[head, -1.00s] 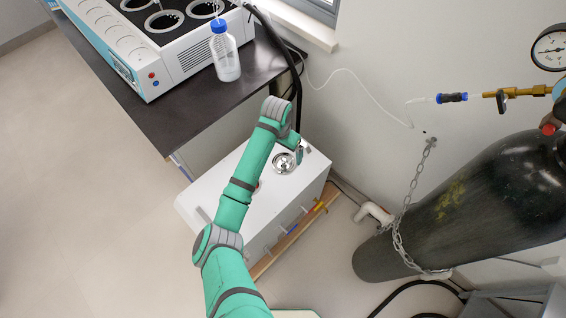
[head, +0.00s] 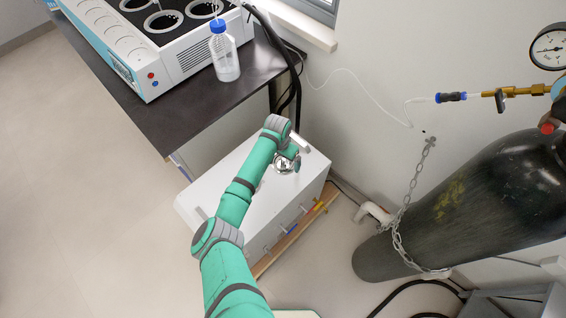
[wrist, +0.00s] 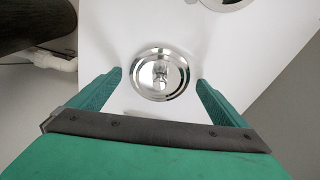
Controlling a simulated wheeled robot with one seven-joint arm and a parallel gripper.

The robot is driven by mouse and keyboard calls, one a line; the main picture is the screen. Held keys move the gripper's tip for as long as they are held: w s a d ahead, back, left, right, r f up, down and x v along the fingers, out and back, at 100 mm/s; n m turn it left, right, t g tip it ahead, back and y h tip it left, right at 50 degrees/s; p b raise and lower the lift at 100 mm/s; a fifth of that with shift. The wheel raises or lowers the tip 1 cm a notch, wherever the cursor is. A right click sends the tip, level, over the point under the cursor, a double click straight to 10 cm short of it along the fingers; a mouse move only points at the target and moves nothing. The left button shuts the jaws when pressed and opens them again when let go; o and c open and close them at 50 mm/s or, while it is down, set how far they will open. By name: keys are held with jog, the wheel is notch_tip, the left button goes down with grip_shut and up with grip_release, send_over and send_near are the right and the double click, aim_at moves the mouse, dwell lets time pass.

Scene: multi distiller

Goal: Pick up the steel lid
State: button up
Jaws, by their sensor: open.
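The steel lid (wrist: 160,73) is a round, shiny disc with a small knob in its middle. It lies on top of the white box-shaped unit (wrist: 215,45). In the wrist view it sits between and just ahead of my open fingers, with a gap on each side. My gripper (wrist: 158,82) is open and empty. In the head view the lid (head: 283,164) is partly hidden by the end of my arm, and my gripper (head: 291,154) is over it.
A second shiny round part (wrist: 222,3) shows at the top edge of the wrist view. A dark gas cylinder (head: 440,200) with a chain stands to the right. A black table (head: 190,110) with a bottle (head: 226,58) is behind on the left.

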jog(key=shift+f, duration=0.1)
jog(key=shift+c, duration=0.6)
jog(key=c, duration=1.1)
